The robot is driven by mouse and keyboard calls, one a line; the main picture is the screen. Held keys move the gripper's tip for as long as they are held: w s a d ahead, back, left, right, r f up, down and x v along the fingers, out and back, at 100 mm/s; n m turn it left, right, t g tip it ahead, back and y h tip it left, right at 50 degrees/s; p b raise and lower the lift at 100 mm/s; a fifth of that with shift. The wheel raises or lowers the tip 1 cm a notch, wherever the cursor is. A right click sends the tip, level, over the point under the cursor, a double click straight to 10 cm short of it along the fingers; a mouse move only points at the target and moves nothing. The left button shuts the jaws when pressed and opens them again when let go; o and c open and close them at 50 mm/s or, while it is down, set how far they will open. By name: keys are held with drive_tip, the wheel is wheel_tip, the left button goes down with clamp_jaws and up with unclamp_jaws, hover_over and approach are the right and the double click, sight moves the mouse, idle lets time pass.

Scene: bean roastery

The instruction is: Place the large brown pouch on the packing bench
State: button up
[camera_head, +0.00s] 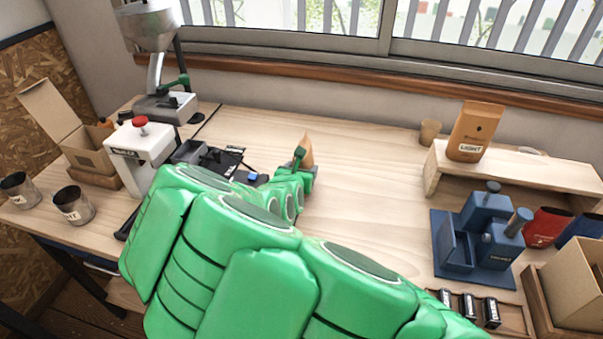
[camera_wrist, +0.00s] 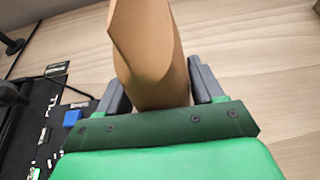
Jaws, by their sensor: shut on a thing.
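A brown pouch (camera_wrist: 150,55) is between the two grey fingers of my gripper (camera_wrist: 160,90) in the wrist view. My gripper is shut on it. In the head view the tip of this pouch (camera_head: 307,150) shows just beyond my gripper (camera_head: 304,172), over the middle of the wooden bench (camera_head: 370,170). My green arm hides the lower part of the pouch and the bench near it. I cannot tell whether the pouch touches the bench. Another brown pouch (camera_head: 474,132), labelled LIGHT, stands upright on the raised shelf at the right.
A white machine with a red knob (camera_head: 140,155), a grinder (camera_head: 160,75), an open carton (camera_head: 85,150) and metal cups (camera_head: 73,205) stand at left. The raised shelf (camera_head: 500,160), a blue device (camera_head: 480,235) and a box (camera_head: 570,285) are at right. The bench's middle is mostly clear.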

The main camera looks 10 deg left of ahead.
sight(301, 144)
wheel_tip(301, 144, up, 9)
drive_tip(key=shift+f, duration=0.2)
drive_tip(key=w+d+r+m+h, duration=0.1)
drive_tip(key=w+d, duration=0.3)
drive_tip(key=d, duration=0.6)
drive_tip(key=w+d+r+m+h, duration=0.1)
drive_tip(key=w+d+r, duration=0.3)
drive_tip(key=d, duration=0.7)
drive_tip(key=w+d+r+m+h, duration=0.1)
drive_tip(key=w+d, duration=0.3)
drive_tip(key=d, duration=0.7)
drive_tip(key=shift+r+g+h, duration=0.4)
drive_tip(key=shift+r+h, duration=0.1)
drive_tip(key=shift+r, duration=0.25)
drive_tip(key=shift+w+r, duration=0.1)
wheel_tip(301, 144, up, 21)
drive_tip(key=shift+w+d+y, duration=0.2)
drive_tip(key=shift+y, duration=0.1)
